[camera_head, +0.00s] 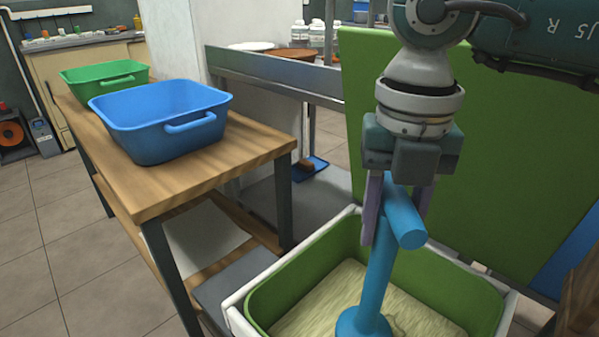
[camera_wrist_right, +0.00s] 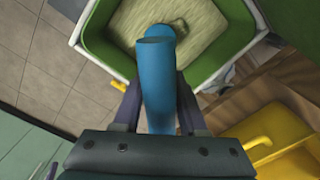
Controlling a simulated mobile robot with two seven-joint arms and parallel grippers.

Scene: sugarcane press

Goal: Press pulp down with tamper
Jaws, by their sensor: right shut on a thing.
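The blue tamper (camera_head: 378,275) has a T-shaped handle and a round foot. My right gripper (camera_head: 398,215) is shut on the tamper's handle, with one finger on each side. The tamper stands nearly upright over the pale pulp (camera_head: 420,318) in a green-lined bin with a white rim (camera_head: 290,262). Its foot looks to be at the pulp surface; I cannot tell how firmly it touches. In the right wrist view the handle (camera_wrist_right: 157,90) lies between the fingers, with pulp (camera_wrist_right: 195,28) beyond it. My left gripper is not in view.
A wooden table (camera_head: 225,165) at the left holds a blue tub (camera_head: 160,125) and a green tub (camera_head: 100,76). A large green panel (camera_head: 480,150) stands behind the bin. A yellow container (camera_wrist_right: 275,130) is at the right in the wrist view. Tiled floor lies open at the left.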

